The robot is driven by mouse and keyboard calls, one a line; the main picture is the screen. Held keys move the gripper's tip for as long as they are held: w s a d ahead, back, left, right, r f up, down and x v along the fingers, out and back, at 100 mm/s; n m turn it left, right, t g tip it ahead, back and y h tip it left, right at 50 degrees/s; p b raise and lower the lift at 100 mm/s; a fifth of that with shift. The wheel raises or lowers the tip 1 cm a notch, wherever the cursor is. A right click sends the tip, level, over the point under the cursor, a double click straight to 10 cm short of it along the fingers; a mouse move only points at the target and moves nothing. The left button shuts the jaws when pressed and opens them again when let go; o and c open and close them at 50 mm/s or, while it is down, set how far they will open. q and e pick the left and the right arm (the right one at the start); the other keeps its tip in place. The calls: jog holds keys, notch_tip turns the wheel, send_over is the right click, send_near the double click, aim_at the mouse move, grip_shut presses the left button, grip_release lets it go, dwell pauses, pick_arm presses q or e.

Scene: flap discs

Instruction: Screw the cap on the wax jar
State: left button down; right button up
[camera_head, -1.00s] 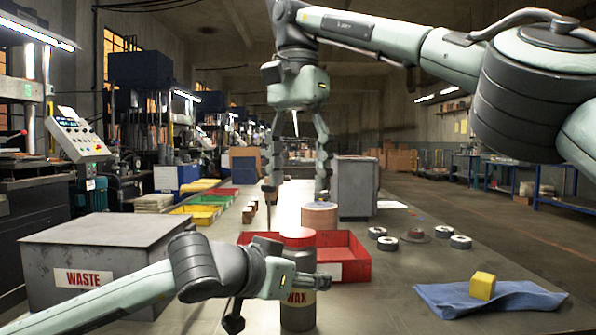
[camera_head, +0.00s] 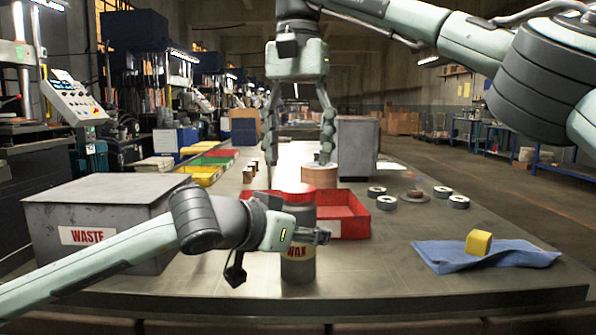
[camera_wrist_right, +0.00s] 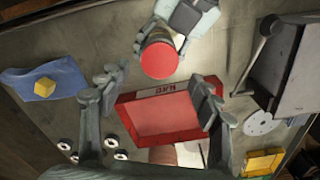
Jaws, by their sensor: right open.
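The wax jar (camera_head: 298,271) is a grey cylinder standing upright near the table's front edge. Its red cap (camera_head: 296,188) sits on top; how tightly it is threaded cannot be seen. In the right wrist view the cap (camera_wrist_right: 159,60) is a round red top. My left gripper (camera_head: 312,235) comes in from the left and is shut around the jar's body below the cap; its fingers flank the jar in the wrist view. My right gripper (camera_head: 297,168) points down with fingers spread, empty, above and beyond the jar. In the wrist view the cap lies outside its fingers.
A red bin (camera_head: 352,222) stands just behind the jar. A grey waste box (camera_head: 105,188) is at left. At right lie a blue cloth (camera_head: 440,256) with a yellow block (camera_head: 479,242) and several flap discs (camera_head: 415,194).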

aim_at(298, 188)
jog(key=shift+f, duration=2.55)
jog(key=shift+c, duration=0.6)
